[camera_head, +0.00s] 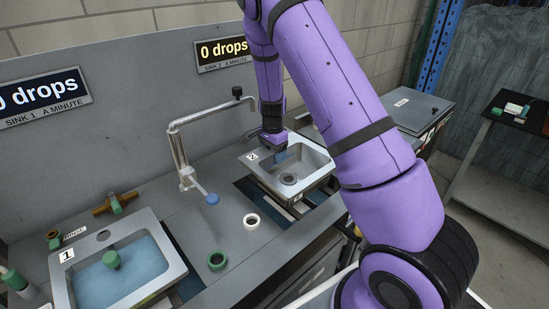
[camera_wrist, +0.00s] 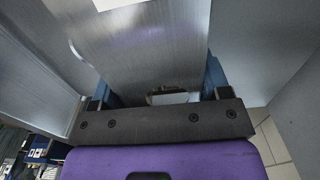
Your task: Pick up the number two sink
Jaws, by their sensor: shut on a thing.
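The number two sink (camera_head: 318,160) is a grey metal basin with a "2" label on its left rim and a round drain in its floor. It sits over a dark opening in the counter and looks slightly raised and tilted. My gripper (camera_head: 280,152) is at its back left rim, pointing down, and is shut on that rim. In the wrist view, blue fingers stand on both sides of the sink's metal wall (camera_wrist: 150,50). The exact contact is partly hidden there. The number one sink (camera_head: 160,262), with blue water and a green fitting in it, is at the front left.
A faucet (camera_head: 180,150) with a blue tip stands between the sinks. A white ring (camera_head: 251,221) and a green ring (camera_head: 217,261) lie on the counter. Signs (camera_head: 223,50) hang on the back panel. A grey box (camera_head: 412,108) stands at the right, beyond my arm.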

